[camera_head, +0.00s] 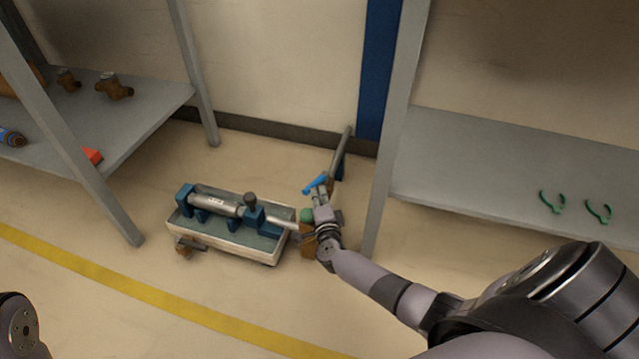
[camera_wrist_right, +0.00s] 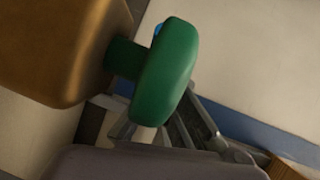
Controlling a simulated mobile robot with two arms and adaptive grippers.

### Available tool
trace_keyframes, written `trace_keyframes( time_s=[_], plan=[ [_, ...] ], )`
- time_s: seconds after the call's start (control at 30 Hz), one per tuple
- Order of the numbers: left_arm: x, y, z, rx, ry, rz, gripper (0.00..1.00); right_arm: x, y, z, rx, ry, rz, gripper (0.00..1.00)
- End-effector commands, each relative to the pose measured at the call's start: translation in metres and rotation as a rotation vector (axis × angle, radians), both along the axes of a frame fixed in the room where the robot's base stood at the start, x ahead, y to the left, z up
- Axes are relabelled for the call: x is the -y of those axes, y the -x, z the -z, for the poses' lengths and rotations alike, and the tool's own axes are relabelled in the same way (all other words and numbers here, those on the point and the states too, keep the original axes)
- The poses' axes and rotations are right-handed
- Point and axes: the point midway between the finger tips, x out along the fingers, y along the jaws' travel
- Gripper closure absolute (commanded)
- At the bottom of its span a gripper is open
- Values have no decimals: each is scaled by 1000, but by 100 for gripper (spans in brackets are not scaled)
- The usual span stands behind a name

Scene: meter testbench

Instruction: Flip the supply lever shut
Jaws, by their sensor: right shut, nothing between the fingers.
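The blue lever (camera_head: 315,183) shows in the head view at the upper end of the right gripper, slanting up to the right. In the wrist view only a small blue bit (camera_wrist_right: 157,30) shows behind a green knob (camera_wrist_right: 165,75). My right gripper (camera_head: 321,197) is shut and empty, close beside or against the lever; contact cannot be told. The green knob also shows in the head view (camera_head: 306,214), just left of the gripper. A brass body (camera_wrist_right: 60,45) carries the knob and fills the upper left of the wrist view. My left gripper is out of view.
A test bench tray (camera_head: 225,241) with a silver meter (camera_head: 215,202) stands left of the gripper. A grey pipe (camera_head: 339,155) rises behind the lever. A shelf post (camera_head: 385,190) stands close on the right. The floor in front is clear around a yellow line (camera_head: 150,293).

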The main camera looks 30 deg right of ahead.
Motion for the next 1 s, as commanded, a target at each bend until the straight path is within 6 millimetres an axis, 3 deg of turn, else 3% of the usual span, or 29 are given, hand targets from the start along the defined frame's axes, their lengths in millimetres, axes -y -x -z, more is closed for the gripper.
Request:
trace_keyframes(
  time_s=[0.5, 0.7, 1.0],
  plan=[
    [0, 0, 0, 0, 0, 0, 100, 1, 1, -78, 4, -1, 1, 100],
    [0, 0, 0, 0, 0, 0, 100, 1, 1, -88, 1, 1, 0, 100],
    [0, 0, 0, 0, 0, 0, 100, 1, 1, -89, 0, 2, 0, 100]
  ],
)
